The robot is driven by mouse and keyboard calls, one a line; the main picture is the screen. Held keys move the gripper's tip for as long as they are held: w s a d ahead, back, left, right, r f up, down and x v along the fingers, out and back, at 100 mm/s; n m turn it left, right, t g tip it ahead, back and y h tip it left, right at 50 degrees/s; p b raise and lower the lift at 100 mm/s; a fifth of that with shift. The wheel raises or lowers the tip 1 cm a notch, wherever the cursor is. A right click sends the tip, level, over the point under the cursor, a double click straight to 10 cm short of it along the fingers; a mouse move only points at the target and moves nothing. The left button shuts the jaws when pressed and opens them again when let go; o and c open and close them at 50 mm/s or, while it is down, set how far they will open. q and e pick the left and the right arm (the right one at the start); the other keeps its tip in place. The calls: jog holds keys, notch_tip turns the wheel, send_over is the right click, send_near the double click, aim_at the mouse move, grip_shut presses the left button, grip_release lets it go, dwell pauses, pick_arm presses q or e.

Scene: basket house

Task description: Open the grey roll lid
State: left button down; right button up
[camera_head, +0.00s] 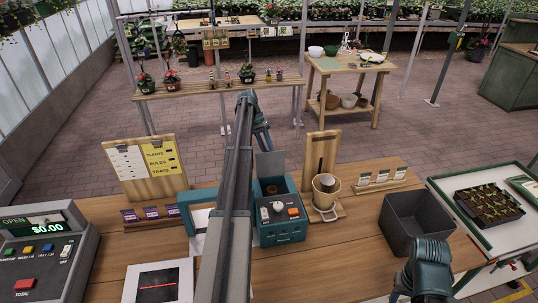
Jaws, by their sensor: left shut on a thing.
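The grey roll lid (270,164) stands raised at the back of a teal printer-like machine (283,234) on the wooden counter. Below the lid the machine's compartment is uncovered, and a brownish round thing (271,189) shows inside it. My left arm reaches forward across the counter and bends down behind the machine. My left gripper (265,148) is shut at the lid's upper edge, its fingertips small and hard to see in detail. Part of my right arm shows at the lower right, but I do not see its gripper.
A cash register (40,255) stands at the left. A cup on a wooden stand (326,190) is just right of the machine. A dark open bin (412,222) and a seedling tray (488,203) lie farther right. Bare counter (335,262) lies in front of the machine.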

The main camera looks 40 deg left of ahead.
pick_arm(q)
jog(key=shift+a+f+b, duration=0.3)
jog(key=shift+a, duration=0.1)
jog(key=shift+s+g, duration=0.1)
jog(key=shift+g, duration=0.2)
jog(key=c, duration=1)
grip_release()
jog(key=o, duration=0.4)
jog(key=shift+a, duration=0.1)
jog(key=shift+r, duration=0.1)
